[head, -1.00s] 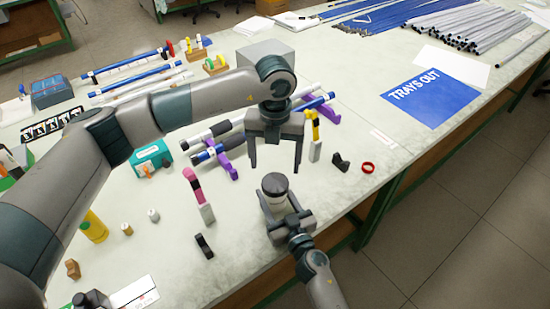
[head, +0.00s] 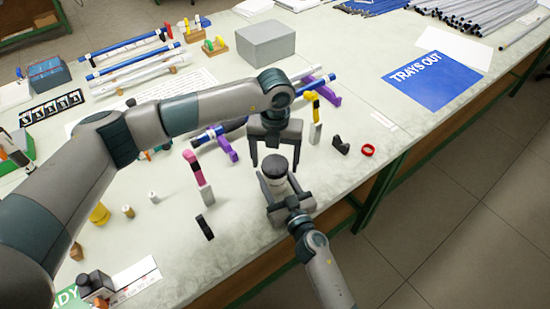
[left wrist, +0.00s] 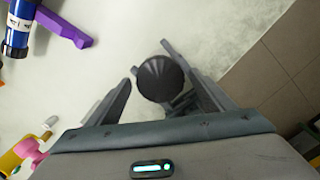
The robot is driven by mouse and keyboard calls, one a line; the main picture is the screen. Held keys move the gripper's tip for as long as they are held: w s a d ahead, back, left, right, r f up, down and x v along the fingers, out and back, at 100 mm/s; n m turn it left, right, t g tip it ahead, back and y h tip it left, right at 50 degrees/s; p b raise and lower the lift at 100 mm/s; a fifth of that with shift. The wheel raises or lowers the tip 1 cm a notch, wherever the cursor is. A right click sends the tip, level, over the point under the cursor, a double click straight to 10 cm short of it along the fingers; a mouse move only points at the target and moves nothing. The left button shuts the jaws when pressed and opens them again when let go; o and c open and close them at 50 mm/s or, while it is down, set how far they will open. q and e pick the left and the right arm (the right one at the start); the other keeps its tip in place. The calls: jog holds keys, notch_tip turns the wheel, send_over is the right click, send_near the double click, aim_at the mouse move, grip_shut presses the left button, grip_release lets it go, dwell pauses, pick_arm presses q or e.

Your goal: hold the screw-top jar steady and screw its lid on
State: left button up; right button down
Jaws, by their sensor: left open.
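The screw-top jar (head: 272,185) has a pale body and stands upright near the table's front edge in the head view. Its dark round lid (head: 273,167) sits on top; I cannot tell how far it is threaded. The lid also shows from above in the left wrist view (left wrist: 160,78). My left gripper (head: 275,168) is open and points down over the jar, with its fingers on either side of the lid and apart from it. My right gripper (head: 287,191) comes from the front and is shut around the jar's body, which is partly hidden by its fingers.
A pink-and-grey piece (head: 198,175) and a black clip (head: 205,227) lie left of the jar. A yellow-topped piece (head: 315,115), a black block (head: 341,146) and a red ring (head: 368,150) are to the right. Purple rod holders (head: 228,148) stand behind.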

pick_arm(q)
jog(key=c, duration=1.1)
jog(key=m, duration=1.4)
jog(key=shift+m, duration=0.3)
jog(key=o, duration=1.3)
jog(key=shift+c, duration=0.2)
jog(key=shift+r, duration=0.1)
